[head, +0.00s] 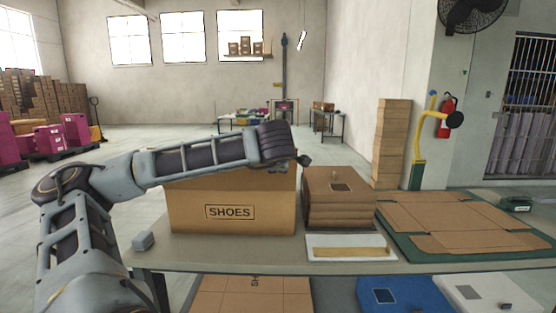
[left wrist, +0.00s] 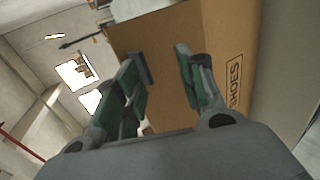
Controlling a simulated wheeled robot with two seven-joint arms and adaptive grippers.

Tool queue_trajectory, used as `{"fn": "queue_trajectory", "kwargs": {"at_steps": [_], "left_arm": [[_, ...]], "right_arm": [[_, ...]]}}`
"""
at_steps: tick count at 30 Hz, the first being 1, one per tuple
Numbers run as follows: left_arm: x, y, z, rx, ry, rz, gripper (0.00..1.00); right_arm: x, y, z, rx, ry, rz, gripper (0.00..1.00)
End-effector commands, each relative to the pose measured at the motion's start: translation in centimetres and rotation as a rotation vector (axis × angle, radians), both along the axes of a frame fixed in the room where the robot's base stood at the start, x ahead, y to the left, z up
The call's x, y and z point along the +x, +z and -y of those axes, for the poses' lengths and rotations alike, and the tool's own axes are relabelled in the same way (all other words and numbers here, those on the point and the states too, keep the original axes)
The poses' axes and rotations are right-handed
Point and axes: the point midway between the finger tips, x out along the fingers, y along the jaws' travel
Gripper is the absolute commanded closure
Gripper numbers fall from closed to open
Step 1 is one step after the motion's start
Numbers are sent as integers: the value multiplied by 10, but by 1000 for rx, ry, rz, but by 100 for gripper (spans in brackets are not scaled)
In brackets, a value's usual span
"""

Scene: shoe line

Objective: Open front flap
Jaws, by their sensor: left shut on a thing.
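The brown cardboard shoe box (head: 230,195), printed SHOES, stands on the table in front of me. My left forearm crosses over its top and hides most of its opening in the head view. In the left wrist view, the box's printed side (left wrist: 215,45) is close behind the fingers. My left gripper (left wrist: 165,62) is at the box's upper edge, shut on cardboard that seems to be the front flap. The fingers stand a little apart, and the held edge is hard to make out. My right gripper is not in view.
Flat folded cartons (head: 340,200) are stacked right of the box, behind a white tray (head: 315,241) with a cardboard strip. An unfolded carton blank (head: 440,215) lies on a green mat further right. A small grey block (head: 143,241) sits at the table's left edge.

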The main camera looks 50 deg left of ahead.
Motion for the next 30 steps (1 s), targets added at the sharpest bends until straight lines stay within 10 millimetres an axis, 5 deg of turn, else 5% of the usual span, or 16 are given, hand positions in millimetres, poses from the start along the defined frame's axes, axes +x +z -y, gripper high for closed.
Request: {"fn": "queue_trajectory", "kwargs": {"at_steps": [11,30], "left_arm": [[-2,-7,4,-8,-1,-20,73],[-43,29,49,2,-2,-3,73]], "right_arm": [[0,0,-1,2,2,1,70],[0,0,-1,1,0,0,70]]}}
